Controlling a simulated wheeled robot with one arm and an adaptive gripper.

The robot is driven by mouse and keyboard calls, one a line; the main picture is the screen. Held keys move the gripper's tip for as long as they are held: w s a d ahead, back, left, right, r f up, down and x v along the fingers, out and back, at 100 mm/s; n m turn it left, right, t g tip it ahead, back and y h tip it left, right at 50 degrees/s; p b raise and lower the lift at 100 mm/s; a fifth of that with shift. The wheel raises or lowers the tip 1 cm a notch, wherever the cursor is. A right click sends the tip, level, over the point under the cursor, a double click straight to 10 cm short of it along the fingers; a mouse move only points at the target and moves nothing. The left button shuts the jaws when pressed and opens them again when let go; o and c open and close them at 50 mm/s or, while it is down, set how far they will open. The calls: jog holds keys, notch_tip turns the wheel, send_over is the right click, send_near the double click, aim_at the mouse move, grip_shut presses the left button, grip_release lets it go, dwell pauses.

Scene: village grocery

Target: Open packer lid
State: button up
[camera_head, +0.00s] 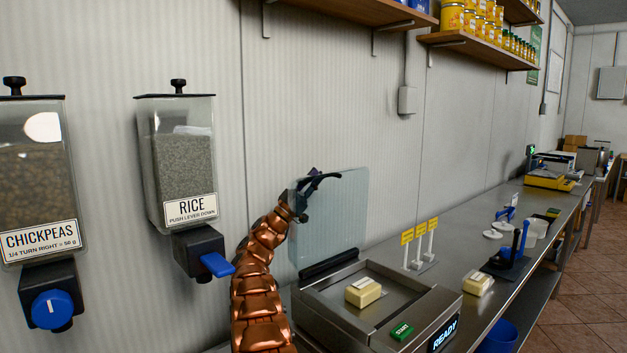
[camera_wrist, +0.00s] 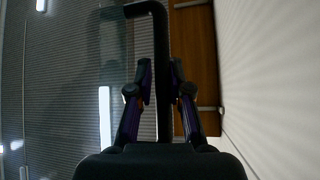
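The packer (camera_head: 375,325) is a steel box on the counter, with a green START button (camera_head: 401,332) and a display reading READY (camera_head: 444,335). Its clear lid (camera_head: 340,215) stands raised, roughly upright, above the hinge at the back. A pale wrapped block (camera_head: 363,292) sits on the packer's bed. My gripper (camera_head: 318,183) is at the upper left part of the lid. In the wrist view my gripper (camera_wrist: 161,72) has its fingers close on both sides of the lid's black handle (camera_wrist: 161,40) and looks shut on it. Exact finger contact is hard to see.
Chickpeas (camera_head: 38,170) and rice (camera_head: 180,160) dispensers hang on the wall to the left. Yellow signs (camera_head: 419,240), another pale block (camera_head: 478,284) and a blue-and-black device (camera_head: 512,250) stand right of the packer. Shelves with jars (camera_head: 470,42) are above.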

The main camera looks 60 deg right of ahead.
aim_at(288, 209)
jog(key=shift+o, duration=0.4)
jog(key=shift+v, duration=6.05)
jog(key=s+b+v, duration=0.1)
jog(key=b+v, duration=0.2)
jog(key=v, duration=0.6)
jog(key=shift+a, duration=0.2)
jog(key=shift+w+t, duration=0.1)
jog(key=shift+t, duration=0.2)
